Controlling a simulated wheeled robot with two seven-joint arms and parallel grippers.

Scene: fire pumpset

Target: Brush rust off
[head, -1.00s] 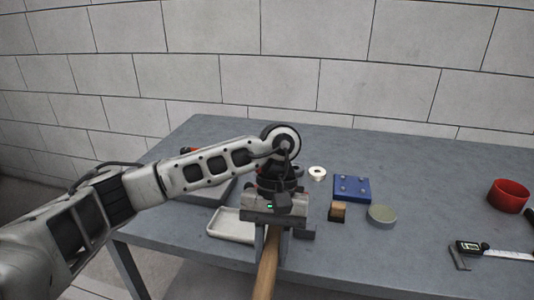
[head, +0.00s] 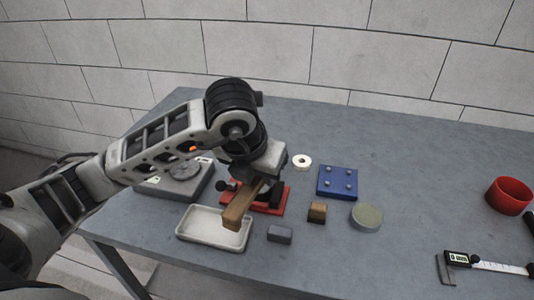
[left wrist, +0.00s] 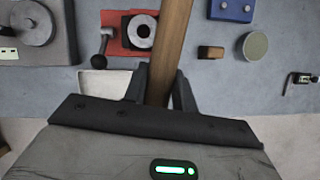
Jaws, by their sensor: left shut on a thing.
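My left gripper (head: 261,181) is shut on a wooden bar (head: 239,212), probably the brush's handle; I see no bristles. In the left wrist view the bar (left wrist: 170,45) runs up from between the fingers (left wrist: 160,88) and out of the top edge. A red fixture (head: 280,208) stands partly hidden behind my gripper. In the left wrist view the fixture (left wrist: 112,42) carries a grey round part with a hole (left wrist: 142,31) and a black ball-ended lever (left wrist: 103,45). I cannot make out rust. My right gripper is out of view.
A white tray (head: 190,238) lies front left and a grey device with a disc (head: 182,172) behind it. A grey block (head: 280,234), small wood-and-black block (head: 317,212), round tin (head: 366,217), blue pegged block (head: 338,182), white ring (head: 302,162), red cup (head: 508,196) and caliper (head: 490,262) lie rightward.

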